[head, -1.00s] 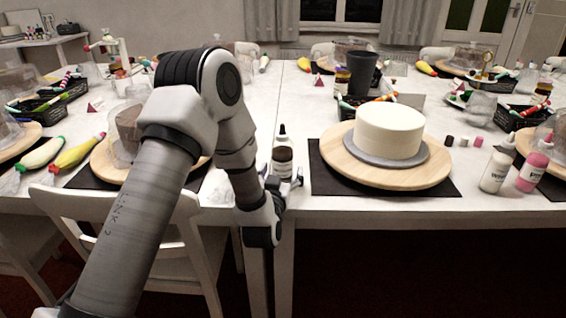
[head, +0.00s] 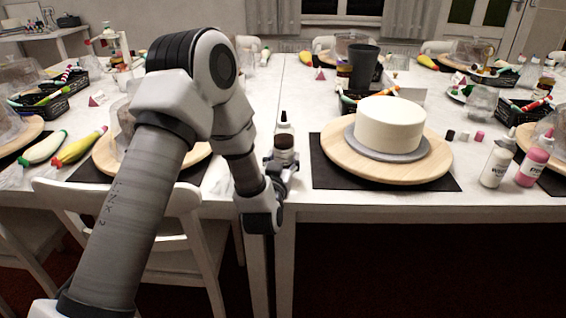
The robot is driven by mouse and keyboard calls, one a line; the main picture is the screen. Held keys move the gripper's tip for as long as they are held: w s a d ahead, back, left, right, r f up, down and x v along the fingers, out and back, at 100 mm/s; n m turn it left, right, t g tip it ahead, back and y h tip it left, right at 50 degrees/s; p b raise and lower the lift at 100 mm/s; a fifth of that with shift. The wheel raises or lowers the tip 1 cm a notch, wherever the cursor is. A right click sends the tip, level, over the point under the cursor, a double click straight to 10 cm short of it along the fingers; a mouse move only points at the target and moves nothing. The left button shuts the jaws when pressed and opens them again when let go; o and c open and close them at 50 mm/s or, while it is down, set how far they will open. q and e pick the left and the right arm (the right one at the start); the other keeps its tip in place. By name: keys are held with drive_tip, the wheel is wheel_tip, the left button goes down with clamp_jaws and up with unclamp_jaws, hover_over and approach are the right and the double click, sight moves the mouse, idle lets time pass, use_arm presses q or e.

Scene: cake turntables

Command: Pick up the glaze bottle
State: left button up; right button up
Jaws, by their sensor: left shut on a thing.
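The glaze bottle (head: 285,143), with a brown body, a pale upper part and a dark nozzle tip, stands upright at the near table edge in the head view, left of the cake. Its label is too small to read. My left gripper (head: 284,166) is shut on its lower part, which the fingers partly hide. The bottle appears held slightly above the table. My right gripper is not in view.
A white cake (head: 390,122) sits on a wooden turntable (head: 432,168) over a black mat (head: 325,180) to the right. White (head: 494,167) and pink (head: 531,167) bottles stand farther right. A dark cup (head: 364,65) is behind. A white chair (head: 185,200) is below my left arm.

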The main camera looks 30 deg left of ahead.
use_arm(q)
drive_tip(key=shift+r, duration=0.9)
drive_tip(key=d+r+p+v, duration=0.2)
drive_tip(key=p+v, duration=0.6)
drive_tip(key=v, duration=0.5)
drive_tip(key=shift+w, duration=0.35)
drive_tip(key=shift+o, duration=0.2)
drive_tip(key=shift+d+p+v, duration=0.2)
drive_tip(key=shift+p+v, duration=0.6)
drive_tip(key=shift+v, duration=0.3)
drive_tip(key=shift+s+d+f, duration=0.1)
drive_tip(key=shift+s+f, duration=0.05)
drive_tip(key=shift+f, duration=0.2)
